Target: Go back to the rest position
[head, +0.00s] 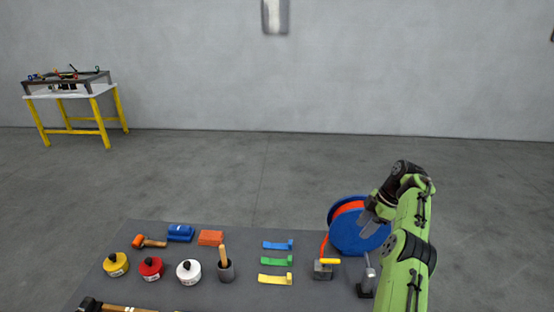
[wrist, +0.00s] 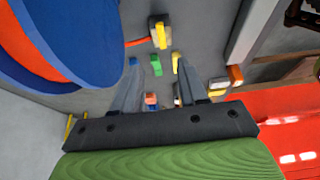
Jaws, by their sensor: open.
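My gripper (wrist: 157,72) is open in the wrist view, its two fingers apart with nothing held between them. In the head view my gripper (head: 368,218) is raised at the right, in front of the blue and orange reel (head: 362,243). The reel also shows large at the upper left of the wrist view (wrist: 75,35). My arm is bent, with the gripper end above the right part of the grey table (head: 205,270).
The table holds yellow (head: 116,264), red (head: 150,268) and white (head: 188,271) pots, a cup with a wooden handle (head: 225,269), colored strips (head: 277,261) and a yellow-handled tool (head: 324,268). A red surface (wrist: 285,115) lies right in the wrist view. A yellow-legged bench (head: 75,95) stands far left.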

